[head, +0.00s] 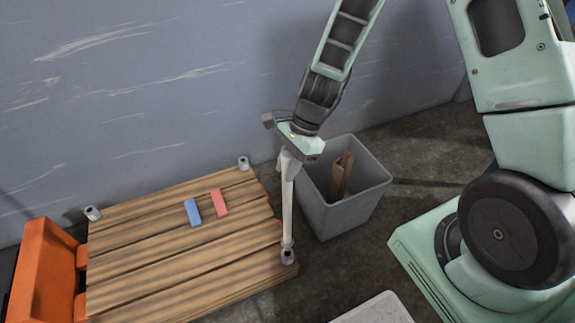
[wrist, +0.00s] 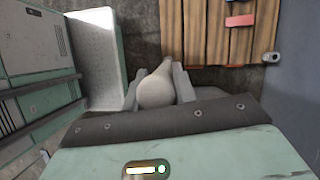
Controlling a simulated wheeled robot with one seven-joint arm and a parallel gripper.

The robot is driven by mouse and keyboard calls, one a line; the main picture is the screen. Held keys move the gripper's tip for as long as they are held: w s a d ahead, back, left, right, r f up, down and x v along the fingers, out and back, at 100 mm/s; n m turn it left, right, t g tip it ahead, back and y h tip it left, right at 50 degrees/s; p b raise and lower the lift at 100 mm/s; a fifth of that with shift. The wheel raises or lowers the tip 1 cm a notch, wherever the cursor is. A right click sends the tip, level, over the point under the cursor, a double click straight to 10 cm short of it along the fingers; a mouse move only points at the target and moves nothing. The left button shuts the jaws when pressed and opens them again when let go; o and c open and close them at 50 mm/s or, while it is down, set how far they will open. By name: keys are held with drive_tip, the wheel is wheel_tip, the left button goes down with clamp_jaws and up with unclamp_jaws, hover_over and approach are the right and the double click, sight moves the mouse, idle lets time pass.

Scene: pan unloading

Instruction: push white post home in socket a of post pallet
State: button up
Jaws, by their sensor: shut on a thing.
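The white post (head: 288,205) stands nearly upright, with its top in my gripper (head: 287,152). My gripper is shut on the post; in the wrist view the post's rounded top (wrist: 156,92) sits between the two fingers. The post's lower end meets a grey socket (head: 288,257) at the near right corner of the wooden post pallet (head: 160,262). How deep it sits in the socket I cannot tell. Other grey sockets stand empty at the far left corner (head: 92,213) and far right corner (head: 243,163). I see no letter on any socket.
A blue block (head: 193,212) and a pink block (head: 220,203) lie on the pallet. A grey bin (head: 345,212) holding brown pieces (head: 341,178) stands right of the post. An orange object (head: 42,270) is at the pallet's left. A pale slab (head: 375,310) is at the front.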

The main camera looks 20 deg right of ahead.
sight(288, 190)
drive_tip(key=shift+f+b, duration=0.95)
drive_tip(key=shift+f, duration=0.4)
drive_tip(key=shift+f+b, duration=2.05)
drive_tip(key=shift+f, duration=1.2)
idle(2.2)
drive_tip(key=o, duration=1.1)
drive_tip(key=shift+r, duration=0.1)
drive_tip(key=p+v, duration=0.5)
drive_tip(key=v, duration=1.2)
drive_tip(key=shift+s+r, duration=0.1)
drive_tip(key=shift+r, duration=0.05)
